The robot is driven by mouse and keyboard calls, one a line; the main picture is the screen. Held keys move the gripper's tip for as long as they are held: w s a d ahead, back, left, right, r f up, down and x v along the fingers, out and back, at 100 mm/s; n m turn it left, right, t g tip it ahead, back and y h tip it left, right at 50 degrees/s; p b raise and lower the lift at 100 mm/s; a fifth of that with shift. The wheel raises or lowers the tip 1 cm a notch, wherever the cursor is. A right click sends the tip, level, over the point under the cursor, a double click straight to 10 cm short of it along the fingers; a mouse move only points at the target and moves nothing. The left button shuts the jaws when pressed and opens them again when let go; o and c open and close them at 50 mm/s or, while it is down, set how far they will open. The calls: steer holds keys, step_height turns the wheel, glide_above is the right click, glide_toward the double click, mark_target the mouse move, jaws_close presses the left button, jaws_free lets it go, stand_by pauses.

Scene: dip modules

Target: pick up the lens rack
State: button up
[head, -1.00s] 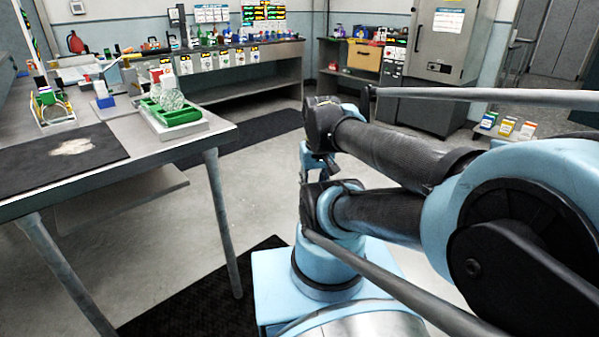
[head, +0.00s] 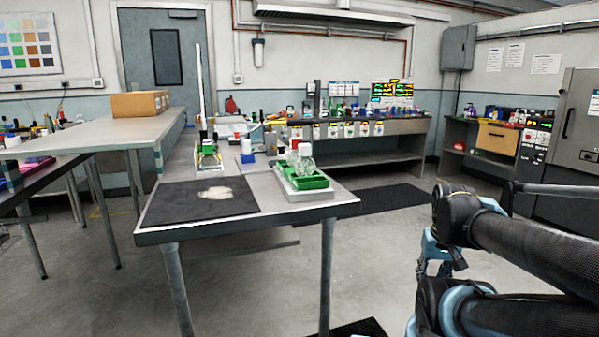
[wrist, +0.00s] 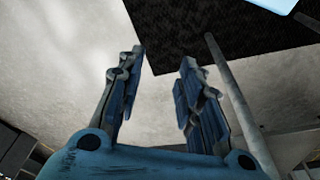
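My gripper (wrist: 161,68) is open and empty in the wrist view, its two blue and grey fingers apart above bare floor and a dark mat. I cannot make out the lens rack for certain. A small pale rack-like holder (head: 208,160) with yellow and green pieces stands on the near table (head: 300,209), behind a black mat. A green tray (head: 302,181) with clear, rounded things on it sits on a pale base at the table's right end. My gripper is well away from both, with my arm at the right of the head view.
A black mat (head: 165,205) with a pale patch lies on the table's front left. A blue-and-white container (head: 246,150) stands farther back. A higher bench with a cardboard box (head: 140,103) is at left. Open floor lies between the table and my arm.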

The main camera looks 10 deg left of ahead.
steer(key=shift+o, duration=0.5)
steer(key=shift+r, duration=0.1)
steer(key=w+a+r+n+g+y, duration=0.1)
steer(key=w+a+r+n, duration=0.6)
steer(key=r, duration=0.7)
steer(key=w+a+r+n+g+y, duration=0.1)
steer(key=w+a+r+n, duration=0.6)
steer(key=r, duration=0.8)
steer(key=w+a+r+n+g+y, duration=0.1)
steer(key=w+a+r+n, duration=0.3)
steer(key=w+a+r, duration=0.8)
steer(key=a+r+n+g, duration=0.2)
steer(key=a+r+n, duration=0.4)
steer(key=a+r, duration=0.35)
steer(key=y, duration=0.1)
glide_toward(301, 124)
steer(key=a+f, duration=0.1)
steer(key=f, duration=0.2)
steer(key=a+f, duration=0.1)
steer(key=shift+s+a+f, duration=0.15)
steer(key=shift+a, duration=0.15)
steer(key=shift+d+x, duration=0.15)
steer(key=shift+x, duration=1.2)
steer(key=shift+d+x, duration=0.15)
steer(key=shift+x, duration=1.15)
steer(key=shift+f, duration=0.1)
jaws_close()
